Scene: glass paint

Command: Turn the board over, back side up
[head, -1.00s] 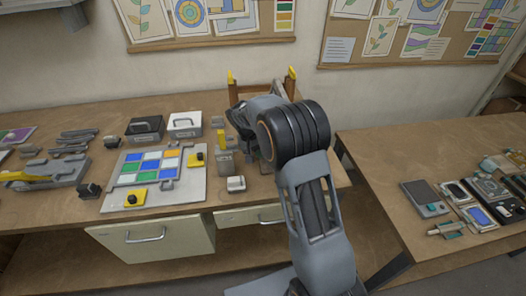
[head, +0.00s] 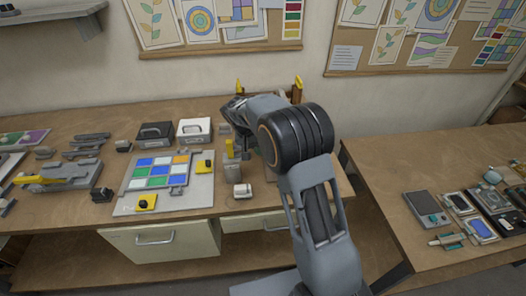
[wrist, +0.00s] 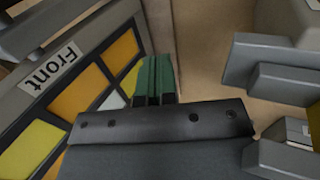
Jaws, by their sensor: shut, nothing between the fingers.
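A board (wrist: 78,97) with a grey frame, dark bars and orange, yellow and pale panes fills the left of the wrist view. A white label reading "Front" (wrist: 50,68) faces the camera on its frame. My gripper (wrist: 155,72) shows there as two green-tipped fingers close together, shut and empty, beside the board's right edge. I cannot tell whether they touch it. In the head view my arm hides the fingers and, it seems, this board. A wooden stand with two yellow-tipped posts (head: 298,90) rises behind my arm.
Grey blocks (wrist: 270,60) crowd the wrist view's right. The right-hand table (head: 395,225) holds several devices.

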